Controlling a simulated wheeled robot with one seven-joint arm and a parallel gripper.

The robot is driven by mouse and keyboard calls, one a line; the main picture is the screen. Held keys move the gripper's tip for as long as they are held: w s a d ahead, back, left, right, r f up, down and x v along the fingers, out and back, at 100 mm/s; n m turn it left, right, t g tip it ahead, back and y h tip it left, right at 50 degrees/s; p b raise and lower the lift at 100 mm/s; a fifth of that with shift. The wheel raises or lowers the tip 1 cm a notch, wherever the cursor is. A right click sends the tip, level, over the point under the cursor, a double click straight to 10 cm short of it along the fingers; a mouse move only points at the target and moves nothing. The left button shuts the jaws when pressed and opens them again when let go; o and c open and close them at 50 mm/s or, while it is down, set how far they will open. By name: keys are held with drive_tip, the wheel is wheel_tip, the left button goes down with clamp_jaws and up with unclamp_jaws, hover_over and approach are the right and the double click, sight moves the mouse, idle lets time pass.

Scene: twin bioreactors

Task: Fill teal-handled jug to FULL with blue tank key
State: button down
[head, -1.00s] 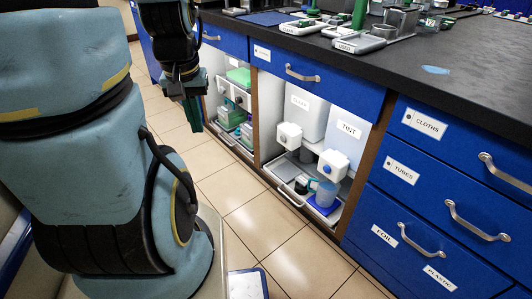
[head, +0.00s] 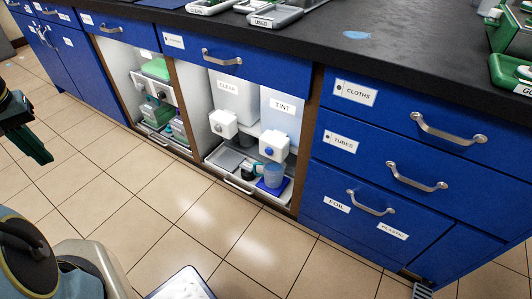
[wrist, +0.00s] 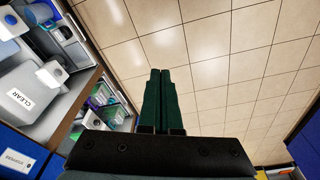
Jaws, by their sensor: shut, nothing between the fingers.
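In the head view the tank marked TINT (head: 283,115) stands in the open cabinet bay. Below it is a white tap box with a round blue key (head: 269,151). A bluish jug (head: 273,176) stands beneath this box on a blue pad; its handle is not clear. A small item with a teal part (head: 247,169) is just left of it, too small to make out. The tank marked CLEAR (head: 237,100) is to the left, with its own white tap box (head: 223,124). My gripper (head: 44,158) is shut and empty, far left over the floor; its closed fingers (wrist: 160,95) show in the wrist view.
A pull-out tray (head: 231,183) with a front handle holds the jug. Another bay to the left holds boxes (head: 155,68). Blue drawers (head: 372,140) flank the bay on the right, under the black counter (head: 400,62). The tiled floor (head: 170,195) in front is largely clear.

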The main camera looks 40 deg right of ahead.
sight(269, 152)
drive_tip(key=w+d+f+m+h+b, duration=0.1)
drive_tip(key=w+d+f+m+b, duration=0.15)
drive_tip(key=d+f, duration=0.65)
drive_tip(key=w+d+f+m+h+b, duration=0.15)
drive_tip(key=w+d+f, duration=0.25)
drive_tip(key=d+f, duration=0.45)
drive_tip(key=s+d+f+h+b, duration=0.1)
drive_tip(key=s+d+f+h, duration=0.1)
drive_tip(key=s+d+f, duration=0.2)
drive_tip(key=s+d+f+g+h+b, duration=0.1)
drive_tip(key=s+d+f+h, duration=0.1)
drive_tip(key=s+d+f, duration=0.2)
drive_tip(key=s+d+f+h+b, duration=0.1)
drive_tip(key=s+d+f, duration=0.3)
drive_tip(key=d+f, duration=0.5)
drive_tip(key=d+h, duration=0.1)
drive_tip(key=d, duration=0.7)
drive_tip(key=shift+s+f, duration=0.35)
drive_tip(key=shift+s, duration=0.05)
drive_tip(key=w+d+b, duration=0.2)
drive_tip(key=d, duration=0.6)
drive_tip(key=shift+w+d, duration=0.15)
drive_tip(key=shift+d, duration=0.05)
drive_tip(key=shift+w+d, duration=0.1)
drive_tip(key=shift+d, duration=0.3)
